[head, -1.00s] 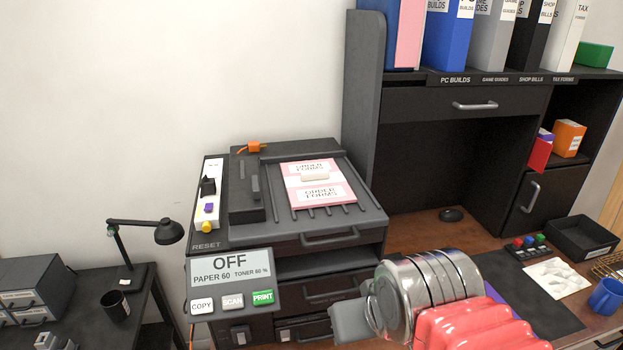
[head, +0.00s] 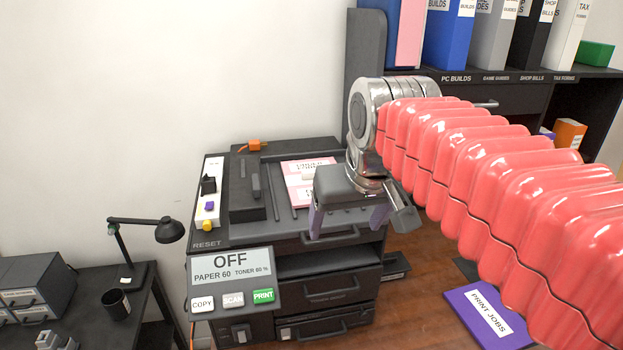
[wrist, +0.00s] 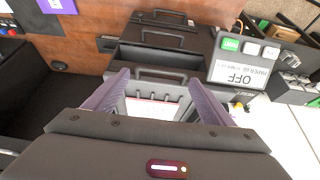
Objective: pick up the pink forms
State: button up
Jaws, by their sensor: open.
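My gripper (head: 348,222) is open and points down near the printer's front right edge, in front of the forms. In the wrist view the two purple-grey fingers of my gripper (wrist: 160,90) stand apart with nothing between them. A strip of the forms (wrist: 150,110) shows beyond the gripper body.
The printer's control panel (head: 232,280) reads OFF at front left. An orange plug (head: 254,146) sits at the printer's back. A purple PRINT JOBS folder (head: 486,314) lies on the wooden desk at right. A desk lamp (head: 167,231) stands at left.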

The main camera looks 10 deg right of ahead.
jog(key=w+r, duration=0.5)
jog(key=w, duration=0.4)
jog(key=w+r, duration=0.5)
jog(key=w, duration=0.5)
jog(key=shift+g, duration=0.4)
jog(key=shift+w+f, duration=0.1)
jog(key=shift+x, duration=4.3)
jog(key=shift+w, duration=0.1)
jog(key=shift+w+d+x, duration=0.1)
jog(key=shift+w+x, duration=0.05)
jog(key=shift+x, duration=1.15)
jog(key=shift+w+d+x, duration=0.1)
jog(key=shift+w+x, duration=0.05)
jog(key=shift+x, duration=1.1)
jog(key=shift+c, duration=0.3)
